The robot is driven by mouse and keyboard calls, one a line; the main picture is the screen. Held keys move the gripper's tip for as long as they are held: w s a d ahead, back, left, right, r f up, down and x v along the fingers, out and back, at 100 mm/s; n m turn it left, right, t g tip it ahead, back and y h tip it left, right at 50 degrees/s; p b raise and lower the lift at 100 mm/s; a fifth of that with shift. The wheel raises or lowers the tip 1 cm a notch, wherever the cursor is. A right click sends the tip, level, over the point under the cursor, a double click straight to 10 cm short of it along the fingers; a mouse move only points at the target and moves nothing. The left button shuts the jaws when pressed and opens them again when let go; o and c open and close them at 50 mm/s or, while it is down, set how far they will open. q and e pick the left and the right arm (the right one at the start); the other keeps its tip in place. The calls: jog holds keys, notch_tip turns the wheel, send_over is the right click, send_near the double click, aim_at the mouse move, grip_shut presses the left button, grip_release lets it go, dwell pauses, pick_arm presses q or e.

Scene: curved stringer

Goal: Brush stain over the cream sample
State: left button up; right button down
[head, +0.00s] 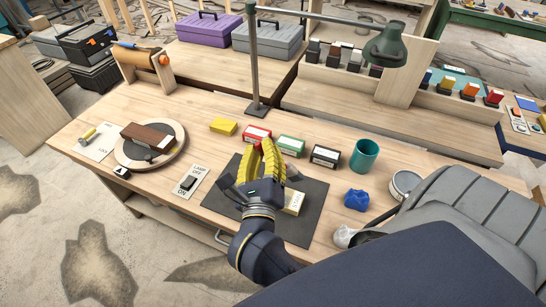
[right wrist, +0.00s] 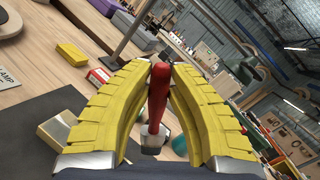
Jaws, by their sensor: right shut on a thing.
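The cream sample (head: 292,202) is a pale block on the dark mat (head: 305,222), just right of my right gripper in the head view; it also shows at the lower left of the right wrist view (right wrist: 58,130). My right gripper (head: 264,160) has curved yellow fingers and is above the mat. In the right wrist view the fingers (right wrist: 160,75) are closed around a red-handled brush (right wrist: 158,95). A pale metallic part shows at the handle's near end; the bristles are not clearly visible. My left gripper is not in view.
Red (head: 256,135), green (head: 290,146) and black-labelled (head: 325,156) boxes stand behind the mat, beside a yellow block (head: 223,126). A teal cup (head: 364,155), blue rag (head: 356,200) and round tin (head: 405,182) are right. A lamp (head: 385,45) overhangs the bench; a turntable (head: 126,152) is left.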

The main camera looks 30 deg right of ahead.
jog(key=shift+r, duration=0.1)
jog(key=w+a+r+m+t, duration=0.3)
jog(key=w+a, duration=0.3)
jog(key=w, duration=0.3)
jog(key=shift+w+a+r+m, duration=0.15)
jog(key=shift+a+r+m, duration=0.2)
jog(key=shift+r, duration=0.55)
jog(key=shift+f, duration=2.4)
